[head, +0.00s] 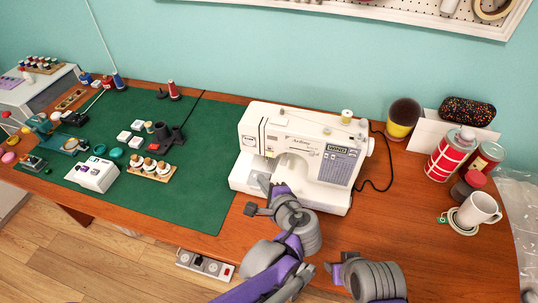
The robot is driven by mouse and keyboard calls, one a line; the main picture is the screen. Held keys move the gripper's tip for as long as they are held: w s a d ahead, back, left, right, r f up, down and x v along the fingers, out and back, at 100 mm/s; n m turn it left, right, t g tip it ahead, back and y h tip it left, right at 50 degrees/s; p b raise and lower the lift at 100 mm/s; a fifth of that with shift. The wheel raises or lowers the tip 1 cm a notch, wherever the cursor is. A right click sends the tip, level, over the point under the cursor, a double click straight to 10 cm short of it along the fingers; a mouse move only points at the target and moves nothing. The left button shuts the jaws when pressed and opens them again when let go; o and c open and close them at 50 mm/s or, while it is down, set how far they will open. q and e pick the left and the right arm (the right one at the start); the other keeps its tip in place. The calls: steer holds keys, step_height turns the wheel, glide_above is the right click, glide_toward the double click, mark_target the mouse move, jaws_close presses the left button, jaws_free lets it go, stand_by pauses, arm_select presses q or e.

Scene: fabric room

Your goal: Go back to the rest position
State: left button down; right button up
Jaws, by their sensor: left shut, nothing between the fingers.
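My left gripper (262,196) is at the front left of the white sewing machine (300,150), over the table's front part. It is shut and empty, and its arm comes up from the bottom of the head view. In the picture it overlaps the machine's lower left; I cannot tell whether it touches it. My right gripper (334,269) is low at the bottom, in front of the table edge. Only a small part of it shows, and its jaws cannot be made out.
The wooden table (420,235) has a green mat (205,195) at left with spools, small boxes and a wooden spool rack (151,172). A white mug (478,209), a red-and-white can (450,154) and jars stand at right. A power strip (205,264) is below the front edge.

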arm_select(q)
steer(key=s+a+n+g+p, duration=0.2)
steer(key=s+a+n, duration=0.1)
steer(key=a, duration=0.4)
steer(key=s+a+n+g+p, duration=0.1)
steer(key=s+a+n+g, duration=0.1)
steer(key=s+a+n, duration=0.3)
steer(key=s+a+r+n+g+h+p, duration=0.1)
steer(key=s+a+n+g+h+p, duration=0.1)
steer(key=s+n, duration=0.7)
steer(key=s+a+h+p, duration=0.1)
steer(key=s+a+h, duration=0.1)
steer(key=a, duration=0.1)
steer(key=shift+a+g+h+p, duration=0.3)
steer(key=shift+a+h, duration=0.1)
